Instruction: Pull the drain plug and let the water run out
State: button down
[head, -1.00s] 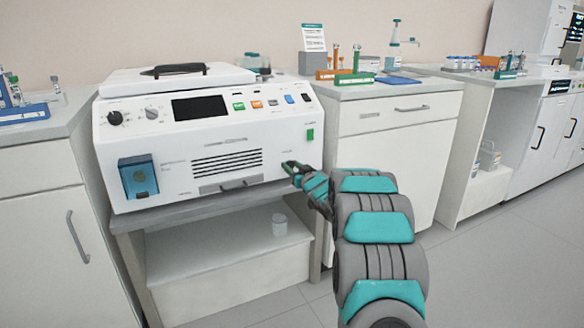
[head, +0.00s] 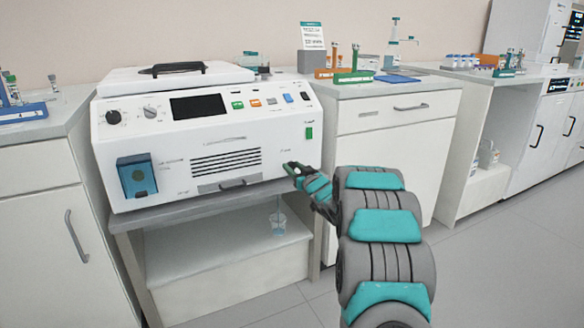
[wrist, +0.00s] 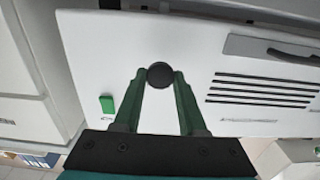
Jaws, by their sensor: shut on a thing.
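The white bath unit (head: 230,172) stands on a bench with its lid down. My gripper (head: 291,168) is at the lower right of its front panel. In the wrist view my gripper (wrist: 160,78) is shut on the round black drain plug (wrist: 160,75), held between its fingertips in front of the white panel. I cannot tell how far the plug stands from the panel.
The lower shelf (head: 215,262) is otherwise bare. A white cabinet (head: 390,150) stands to the right with tube racks (head: 352,77) on top; another cabinet (head: 45,180) is at the left. The floor in front at the right is clear.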

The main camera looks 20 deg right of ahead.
jog(key=shift+c, duration=2.4)
grip_release()
jog(key=shift+s, duration=0.1)
jog(key=shift+s, duration=0.1)
jog(key=s, duration=0.7)
jog(key=shift+s+d+b, duration=0.15)
jog(key=shift+s+b, duration=0.15)
